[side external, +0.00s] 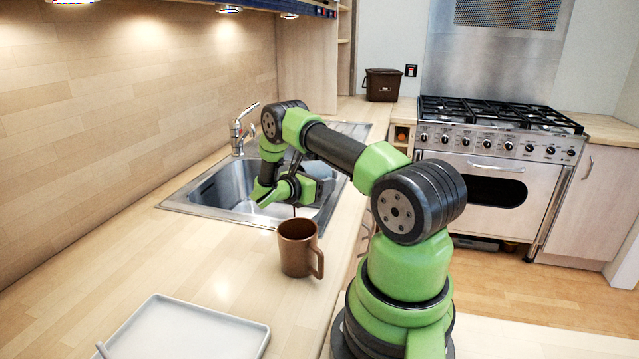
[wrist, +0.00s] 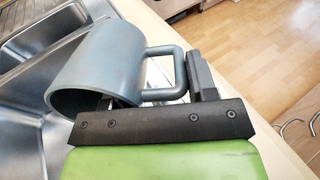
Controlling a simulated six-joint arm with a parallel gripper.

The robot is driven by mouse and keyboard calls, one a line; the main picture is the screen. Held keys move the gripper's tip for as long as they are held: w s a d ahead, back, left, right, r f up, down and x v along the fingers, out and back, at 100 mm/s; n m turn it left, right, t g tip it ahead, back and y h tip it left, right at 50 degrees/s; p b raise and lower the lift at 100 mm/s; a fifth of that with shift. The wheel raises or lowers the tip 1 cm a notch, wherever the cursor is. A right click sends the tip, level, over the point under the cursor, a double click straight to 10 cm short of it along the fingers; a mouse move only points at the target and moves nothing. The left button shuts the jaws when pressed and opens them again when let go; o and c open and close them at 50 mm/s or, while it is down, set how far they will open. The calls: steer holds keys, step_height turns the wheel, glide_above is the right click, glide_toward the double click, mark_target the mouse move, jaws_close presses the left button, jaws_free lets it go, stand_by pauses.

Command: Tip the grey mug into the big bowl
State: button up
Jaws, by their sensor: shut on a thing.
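The grey mug (wrist: 110,65) is in my gripper (wrist: 158,84), which is shut on its squared handle in the wrist view. The mug lies tilted there, its open mouth toward the lower left; its inside is mostly hidden. In the side view my gripper (side external: 291,188) is over the sink area, with part of the blue-grey mug (side external: 318,171) showing behind the arm. I cannot make out a big bowl for certain in either view; a pale patch low in the sink, partly behind my gripper, is too unclear to name.
A metal sink (side external: 225,190) with a tap (side external: 238,130) is set in the wooden counter. A brown mug (side external: 296,248) stands upright in front of the sink. A pale tray (side external: 190,330) lies nearer the camera. The counter left of the brown mug is clear.

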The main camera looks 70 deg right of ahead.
steer(key=shift+w+a+r+g+h, duration=0.2)
steer(key=shift+g+h, duration=0.2)
steer(key=shift+h, duration=0.2)
stand_by(0.8)
steer(key=shift+a+r+g+h, duration=0.15)
steer(key=shift+g+h, duration=0.15)
steer(key=shift+h, duration=0.3)
stand_by(0.5)
steer(key=shift+a, duration=0.1)
steer(key=shift+w+a+r+g+h, duration=0.15)
steer(key=shift+g+h, duration=0.15)
steer(key=shift+h, duration=0.3)
steer(key=shift+w+a+h, duration=0.1)
steer(key=shift+h, duration=0.2)
stand_by(0.7)
steer(key=shift+a+r+g+h, duration=0.15)
steer(key=shift+g+h, duration=0.25)
